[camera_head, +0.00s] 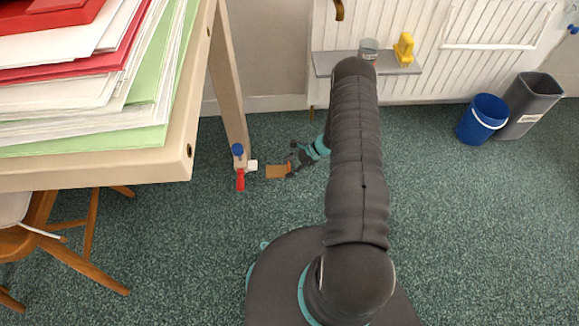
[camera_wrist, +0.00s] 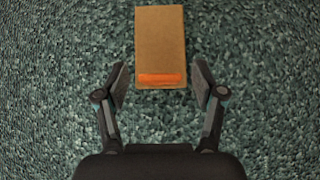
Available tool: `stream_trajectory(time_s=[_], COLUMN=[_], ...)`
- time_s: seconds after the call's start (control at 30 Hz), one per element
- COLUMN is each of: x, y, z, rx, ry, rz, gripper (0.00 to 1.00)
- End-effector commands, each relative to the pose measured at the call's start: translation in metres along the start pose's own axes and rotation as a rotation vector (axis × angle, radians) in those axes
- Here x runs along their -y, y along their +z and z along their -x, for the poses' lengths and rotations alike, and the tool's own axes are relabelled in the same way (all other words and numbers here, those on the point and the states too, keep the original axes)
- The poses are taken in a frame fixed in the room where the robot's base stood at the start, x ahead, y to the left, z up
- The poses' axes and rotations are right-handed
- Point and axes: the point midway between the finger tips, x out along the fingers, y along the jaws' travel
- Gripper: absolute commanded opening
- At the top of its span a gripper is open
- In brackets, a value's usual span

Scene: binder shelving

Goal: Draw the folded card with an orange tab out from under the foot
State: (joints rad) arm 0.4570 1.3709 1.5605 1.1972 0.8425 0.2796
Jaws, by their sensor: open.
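The folded card (camera_head: 277,172) is brown and lies by the table leg's foot, a little to its right in the head view. In the wrist view the card (camera_wrist: 160,40) points straight away from me, its orange tab (camera_wrist: 160,79) at the near end. Its far edge shows near the top of that view, and no foot is seen over it there. My gripper (camera_wrist: 160,85) is open, one finger on each side of the tab end, with gaps on both sides. In the head view my gripper (camera_head: 297,160) is low at the card's right end, partly hidden by my arm.
The table leg (camera_head: 228,85) has a blue item (camera_head: 237,149), a red item (camera_head: 240,180) and a white block (camera_head: 252,165) around its foot. A paper-stacked table (camera_head: 170,165) overhangs at left. A blue bucket (camera_head: 482,118) and grey bin (camera_head: 530,105) stand right. Carpet between is clear.

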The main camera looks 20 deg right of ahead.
Motion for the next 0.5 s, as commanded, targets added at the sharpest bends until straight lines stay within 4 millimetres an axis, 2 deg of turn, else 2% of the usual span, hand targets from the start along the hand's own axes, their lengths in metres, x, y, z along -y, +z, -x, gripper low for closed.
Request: stream_trajectory(time_s=[0.17,0.5], x=[0.001,0.001], y=[0.0,-0.001], z=[0.025,0.091], rx=[0.0,0.0], ry=[-0.004,-0.004], rz=[-0.001,-0.001], gripper=[0.69,0.69])
